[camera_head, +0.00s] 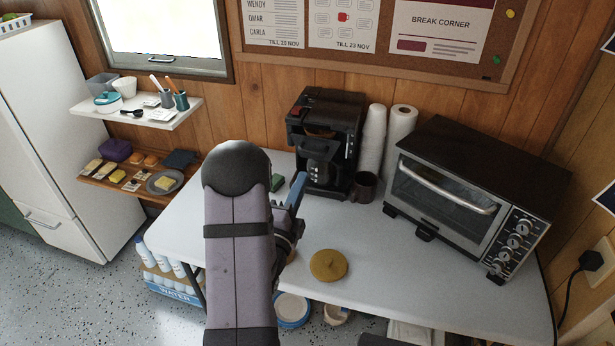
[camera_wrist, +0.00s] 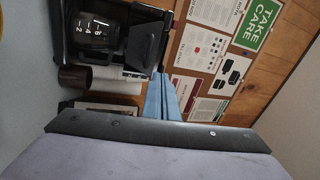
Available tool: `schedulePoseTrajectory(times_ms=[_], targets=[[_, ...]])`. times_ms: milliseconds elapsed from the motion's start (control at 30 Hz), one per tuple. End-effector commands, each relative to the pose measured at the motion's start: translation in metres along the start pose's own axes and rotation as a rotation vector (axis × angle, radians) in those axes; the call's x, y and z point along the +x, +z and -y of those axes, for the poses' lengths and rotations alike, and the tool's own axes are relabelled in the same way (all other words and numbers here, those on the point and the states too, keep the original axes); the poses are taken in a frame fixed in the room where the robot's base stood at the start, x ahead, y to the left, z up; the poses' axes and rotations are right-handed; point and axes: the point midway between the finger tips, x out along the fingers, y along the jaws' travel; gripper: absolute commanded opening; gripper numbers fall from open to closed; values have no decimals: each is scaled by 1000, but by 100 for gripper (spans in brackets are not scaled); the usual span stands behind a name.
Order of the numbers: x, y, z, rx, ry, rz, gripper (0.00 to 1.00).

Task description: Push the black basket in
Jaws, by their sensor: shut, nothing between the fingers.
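The black coffee maker (camera_head: 346,112) stands on the table against the back wall. Its black basket (camera_head: 319,149) juts out from the front, above the glass carafe. In the wrist view, which is turned sideways, the basket (camera_wrist: 146,42) shows beside the carafe (camera_wrist: 95,30) with its white marks. My gripper (camera_head: 300,181) has blue fingers and is shut and empty, in front of the coffee maker, to the lower left of the basket. In the wrist view its fingertips (camera_wrist: 159,78) appear close to the basket; I cannot tell whether they touch.
A dark mug (camera_head: 364,187) and stacked white cups (camera_head: 373,143) stand right of the coffee maker. A toaster oven (camera_head: 470,185) fills the table's right side. A round mustard-coloured item (camera_head: 328,265) lies near the front edge. My arm hides part of the table's left side.

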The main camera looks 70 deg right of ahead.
Motion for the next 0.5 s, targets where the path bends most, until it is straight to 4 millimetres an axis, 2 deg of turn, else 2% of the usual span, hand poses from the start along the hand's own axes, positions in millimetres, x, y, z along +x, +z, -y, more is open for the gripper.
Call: schedulePoseTrajectory(times_ms=[33, 100, 200, 500], targets=[[-17, 5, -17, 27, 10, 17, 0], [-31, 8, -23, 61, 15, 33, 0], [-42, 9, -26, 89, 17, 45, 0], [-42, 10, -26, 100, 15, 46, 0]])
